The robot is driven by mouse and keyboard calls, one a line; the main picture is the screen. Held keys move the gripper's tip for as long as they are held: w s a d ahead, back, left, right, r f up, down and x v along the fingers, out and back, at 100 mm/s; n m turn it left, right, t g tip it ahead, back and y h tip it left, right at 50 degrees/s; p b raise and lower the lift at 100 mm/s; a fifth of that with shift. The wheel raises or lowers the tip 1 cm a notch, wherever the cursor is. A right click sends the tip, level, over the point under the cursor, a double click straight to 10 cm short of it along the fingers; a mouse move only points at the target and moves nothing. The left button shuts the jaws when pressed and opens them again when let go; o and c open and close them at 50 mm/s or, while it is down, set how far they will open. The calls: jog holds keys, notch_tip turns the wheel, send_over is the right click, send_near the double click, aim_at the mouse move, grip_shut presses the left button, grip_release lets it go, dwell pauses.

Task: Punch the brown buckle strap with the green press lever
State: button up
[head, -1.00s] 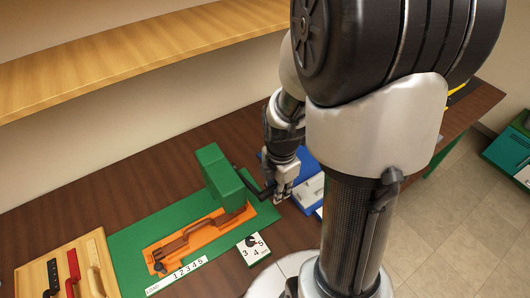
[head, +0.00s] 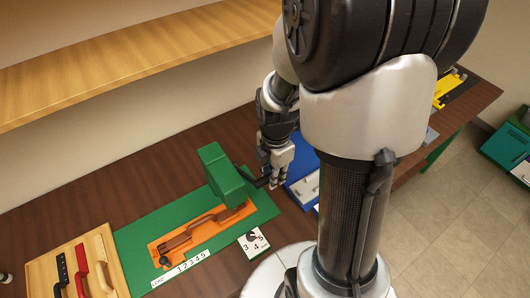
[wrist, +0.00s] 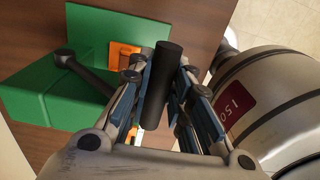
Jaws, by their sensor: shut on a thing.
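The green press (head: 222,172) stands on a green mat (head: 135,238). Its dark lever (head: 250,178) sticks out to the right, and in the wrist view the lever's arm (wrist: 88,76) joins the press's green body (wrist: 62,92). My gripper (head: 273,184) is at the lever's outer end. In the wrist view my gripper (wrist: 160,95) is shut on the black lever handle (wrist: 163,85), which lies between its fingers. The brown buckle strap (head: 190,232) lies in the orange bed (head: 222,226), its right end running under the press head. The punching spot is hidden.
A wooden tray (head: 112,245) at the left holds black, red and cream straps. A number strip (head: 180,270) and a dial card (head: 253,242) lie in front of the press. A blue tray (head: 302,168) stands close right of my gripper.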

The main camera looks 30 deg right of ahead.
jog(key=shift+w+r+p, duration=0.5)
jog(key=shift+r, duration=0.2)
jog(key=shift+w+r+p, duration=0.5)
jog(key=shift+r, duration=0.15)
jog(key=shift+w+r+p, duration=0.3)
jog(key=shift+w+r, duration=0.1)
jog(key=shift+w, duration=0.25)
jog(key=shift+w+r+p, duration=0.3)
jog(key=shift+w+r, duration=0.05)
jog(key=shift+w, duration=0.25)
jog(key=shift+o, duration=0.7)
jog(key=shift+w, duration=0.15)
jog(key=shift+o, duration=0.3)
jog(key=o, duration=0.6)
jog(key=shift+w, duration=0.1)
jog(key=shift+f, duration=0.1)
